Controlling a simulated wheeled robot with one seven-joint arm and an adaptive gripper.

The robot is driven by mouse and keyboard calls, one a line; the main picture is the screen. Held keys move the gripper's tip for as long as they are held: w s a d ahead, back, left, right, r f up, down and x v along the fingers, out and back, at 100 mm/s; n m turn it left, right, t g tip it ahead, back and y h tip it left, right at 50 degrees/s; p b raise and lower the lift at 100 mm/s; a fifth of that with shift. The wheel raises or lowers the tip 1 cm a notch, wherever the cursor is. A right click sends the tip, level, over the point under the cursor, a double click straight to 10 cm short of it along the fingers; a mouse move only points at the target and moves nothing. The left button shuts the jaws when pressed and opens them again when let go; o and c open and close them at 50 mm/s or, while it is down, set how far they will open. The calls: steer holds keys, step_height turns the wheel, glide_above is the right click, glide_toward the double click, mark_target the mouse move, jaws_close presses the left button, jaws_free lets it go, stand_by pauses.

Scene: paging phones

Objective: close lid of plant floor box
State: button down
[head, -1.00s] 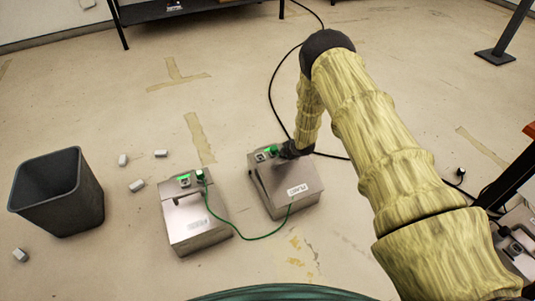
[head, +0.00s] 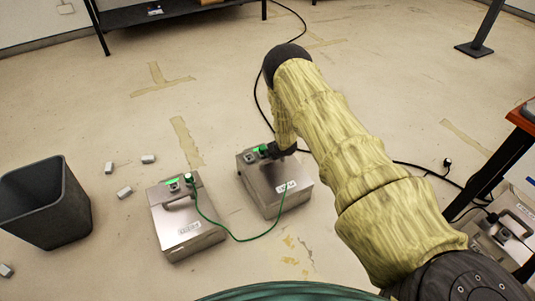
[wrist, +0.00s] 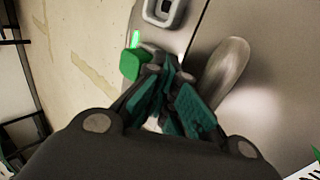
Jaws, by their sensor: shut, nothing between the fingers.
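Contact with the lid is unclear.
The left box (head: 188,220) stands beside it, joined by a green cable (head: 240,240). A dark bin (head: 45,205) and several small white blocks (head: 124,193) lie further left. A black cable (head: 255,90) crosses the floor behind. An orange-topped table (head: 525,118) is at right.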

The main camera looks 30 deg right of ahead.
steer(key=shift+s+d+f, duration=0.3)
steer(key=shift+s+f, duration=0.2)
steer(key=shift+s, duration=0.2)
steer(key=shift+r+p, duration=0.6)
step_height(320, 180, up, 14)
steer(key=p, duration=0.4)
steer(key=shift+a+f+p, duration=0.15)
steer(key=shift+a+p, duration=0.15)
steer(key=shift+p, duration=0.1)
